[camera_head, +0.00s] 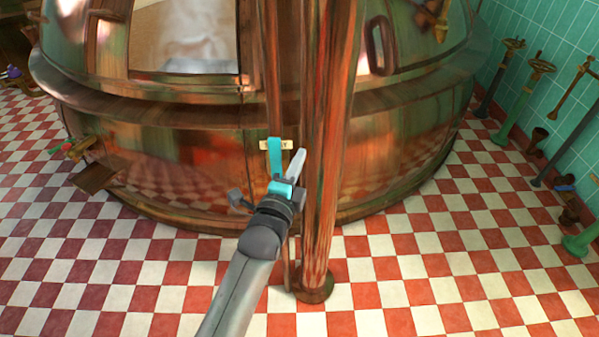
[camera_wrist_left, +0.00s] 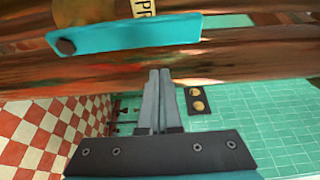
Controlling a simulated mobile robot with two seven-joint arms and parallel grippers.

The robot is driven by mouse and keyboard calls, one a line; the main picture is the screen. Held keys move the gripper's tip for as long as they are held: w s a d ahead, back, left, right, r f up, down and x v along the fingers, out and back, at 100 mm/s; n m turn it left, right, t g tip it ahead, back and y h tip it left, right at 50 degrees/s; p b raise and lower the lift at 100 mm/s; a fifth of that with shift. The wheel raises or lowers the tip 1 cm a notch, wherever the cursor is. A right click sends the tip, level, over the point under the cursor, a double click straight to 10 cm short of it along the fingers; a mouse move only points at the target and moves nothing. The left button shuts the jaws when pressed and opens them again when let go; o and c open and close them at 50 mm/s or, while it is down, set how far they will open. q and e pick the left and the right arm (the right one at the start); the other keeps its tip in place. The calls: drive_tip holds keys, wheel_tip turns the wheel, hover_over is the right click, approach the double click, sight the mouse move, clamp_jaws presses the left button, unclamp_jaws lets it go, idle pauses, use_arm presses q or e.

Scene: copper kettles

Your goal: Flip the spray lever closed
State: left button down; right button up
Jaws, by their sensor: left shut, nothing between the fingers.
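The spray lever is a flat teal bar (camera_head: 275,156) on a thin copper pipe in front of the kettle. In the head view it stands upright across a cream label (camera_head: 284,145). In the left wrist view the lever (camera_wrist_left: 120,38) lies across the top, with a dark bolt at its left end and part of the label (camera_wrist_left: 145,8) above it. My left gripper (camera_head: 299,154) is shut and empty, just right of the lever's lower part. In the wrist view its fingertips (camera_wrist_left: 160,71) point at the pipe below the lever. Whether they touch anything, I cannot tell. My right gripper is out of view.
A thick copper column (camera_head: 325,170) stands close on the right of my left gripper. The large copper kettle (camera_head: 170,150) fills the space behind. Green and brass valve stands (camera_head: 523,95) line the tiled wall at right. The checkered floor (camera_head: 420,270) in front is mostly clear.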

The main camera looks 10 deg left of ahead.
sight(276, 164)
use_arm(q)
drive_tip(key=shift+s+a, duration=0.25)
drive_tip(key=shift+a, duration=0.45)
drive_tip(key=shift+s+a, duration=0.25)
drive_tip(key=shift+a, duration=0.45)
